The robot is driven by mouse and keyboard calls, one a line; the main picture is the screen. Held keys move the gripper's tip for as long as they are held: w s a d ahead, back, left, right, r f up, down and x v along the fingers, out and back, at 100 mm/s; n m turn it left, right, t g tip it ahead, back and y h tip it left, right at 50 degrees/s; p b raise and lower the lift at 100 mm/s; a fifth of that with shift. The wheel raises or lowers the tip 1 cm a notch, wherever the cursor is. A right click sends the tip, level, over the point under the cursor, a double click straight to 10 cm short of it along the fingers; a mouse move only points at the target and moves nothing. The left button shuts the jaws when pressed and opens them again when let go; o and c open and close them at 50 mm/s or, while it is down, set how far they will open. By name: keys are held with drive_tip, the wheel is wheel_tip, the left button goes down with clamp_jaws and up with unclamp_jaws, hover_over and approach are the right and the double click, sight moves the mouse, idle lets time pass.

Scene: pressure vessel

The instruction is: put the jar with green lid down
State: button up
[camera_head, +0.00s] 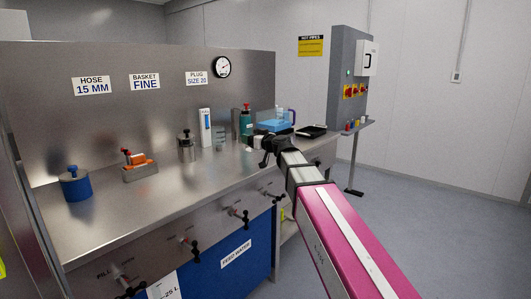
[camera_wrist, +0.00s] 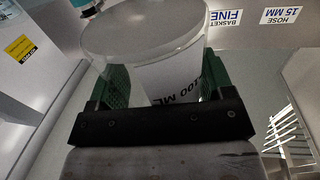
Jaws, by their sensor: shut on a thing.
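My gripper (camera_wrist: 160,105) is shut on a clear and whitish jar (camera_wrist: 165,75) marked 100 ML in the wrist view. Ridged green surfaces show on both sides of the jar, between the finger bar and its wide round end. In the head view my gripper (camera_head: 268,146) is over the far right part of the steel bench (camera_head: 110,208). The held jar is mostly hidden there, and I cannot tell whether it touches the bench.
A beaker (camera_head: 221,139), a steel canister (camera_head: 186,148), an orange tool (camera_head: 137,158) and a blue pot (camera_head: 75,186) stand further left. Bare bench lies between them and the front edge.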

drive_tip(key=w+d+m+t+h, duration=0.1)
drive_tip(key=d+m+h, duration=0.3)
drive_tip(key=d, duration=1)
drive_tip(key=w+d+m+t+h, duration=0.1)
drive_tip(key=d+m+t+h, duration=0.3)
drive_tip(key=d+h, duration=0.4)
drive_tip(key=shift+w+d+r+m+h, duration=0.3)
drive_tip(key=shift+d+m, duration=0.1)
drive_tip(key=shift+d, duration=2.45)
drive_tip(key=s+a+n+g+y, duration=0.2)
drive_tip(key=a+n+y, duration=0.3)
drive_tip(key=a, duration=1.1)
drive_tip(key=s+a+n+g+y, duration=0.2)
drive_tip(key=a+n+g+y, duration=0.3)
drive_tip(key=a+y, duration=0.4)
drive_tip(key=a+r, duration=0.1)
drive_tip(key=a, duration=0.6)
drive_tip(key=shift+s, duration=0.15)
